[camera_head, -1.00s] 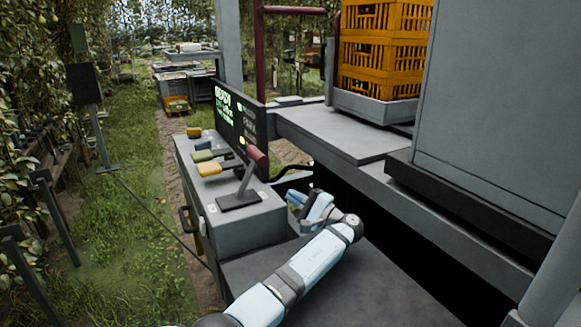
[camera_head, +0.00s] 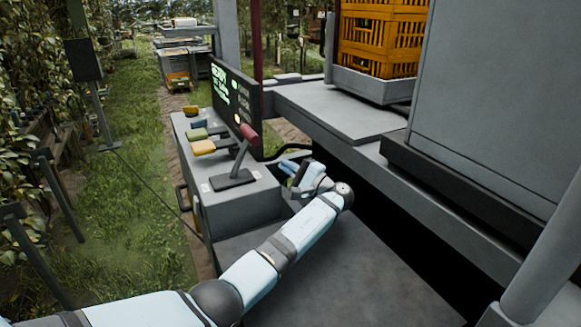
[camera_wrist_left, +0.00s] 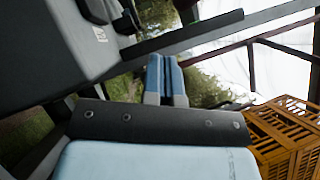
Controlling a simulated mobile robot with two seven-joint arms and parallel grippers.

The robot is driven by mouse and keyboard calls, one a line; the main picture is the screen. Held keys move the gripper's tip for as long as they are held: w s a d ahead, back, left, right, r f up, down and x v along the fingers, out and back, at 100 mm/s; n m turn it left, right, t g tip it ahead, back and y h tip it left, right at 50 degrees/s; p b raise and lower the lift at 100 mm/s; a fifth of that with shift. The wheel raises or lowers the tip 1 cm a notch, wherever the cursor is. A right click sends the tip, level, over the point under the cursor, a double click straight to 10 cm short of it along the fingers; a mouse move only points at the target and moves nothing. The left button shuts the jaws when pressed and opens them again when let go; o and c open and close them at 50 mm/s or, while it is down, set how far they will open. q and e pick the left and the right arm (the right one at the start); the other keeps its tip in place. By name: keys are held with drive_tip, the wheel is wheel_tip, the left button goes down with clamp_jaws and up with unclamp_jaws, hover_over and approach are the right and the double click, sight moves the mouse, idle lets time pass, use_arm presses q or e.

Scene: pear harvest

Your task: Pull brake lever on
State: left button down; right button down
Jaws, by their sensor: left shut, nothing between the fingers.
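A lever with a red grip (camera_head: 249,134) and a grey shaft stands on a dark base plate on the near end of the grey console (camera_head: 240,207). It leans up and to the right; I take it for the brake lever. My left gripper (camera_head: 287,166) is to the right of the lever, beside the console, apart from the lever. Its blue fingers are closed together and empty, as the left wrist view (camera_wrist_left: 165,64) also shows. The lever cannot be made out clearly in the wrist view. My right gripper is not in view.
Yellow, green and blue handles line the console left of a lit screen (camera_head: 236,107). A grey platform (camera_head: 330,112) and stacked orange crates (camera_head: 380,45) stand on the right. Grass (camera_head: 125,215) lies left; a dark gap lies right of my arm.

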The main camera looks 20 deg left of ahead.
sight(241, 154)
use_arm(q)
drive_tip(key=x, duration=0.6)
drive_tip(key=shift+r+p, duration=0.15)
drive_tip(key=shift+p, duration=0.25)
drive_tip(key=shift+s+a+r+p, duration=0.35)
drive_tip(key=shift+s+a, duration=0.1)
drive_tip(key=shift+a, duration=0.15)
drive_tip(key=shift+s+a+r+p, duration=0.2)
drive_tip(key=shift+s+a+r, duration=0.2)
drive_tip(key=shift+a, duration=0.15)
drive_tip(key=shift+s+a, duration=0.15)
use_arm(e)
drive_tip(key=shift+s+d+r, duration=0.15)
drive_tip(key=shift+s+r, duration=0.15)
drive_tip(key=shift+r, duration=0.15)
use_arm(q)
drive_tip(key=shift+a+r, duration=0.1)
drive_tip(key=shift+a, duration=0.05)
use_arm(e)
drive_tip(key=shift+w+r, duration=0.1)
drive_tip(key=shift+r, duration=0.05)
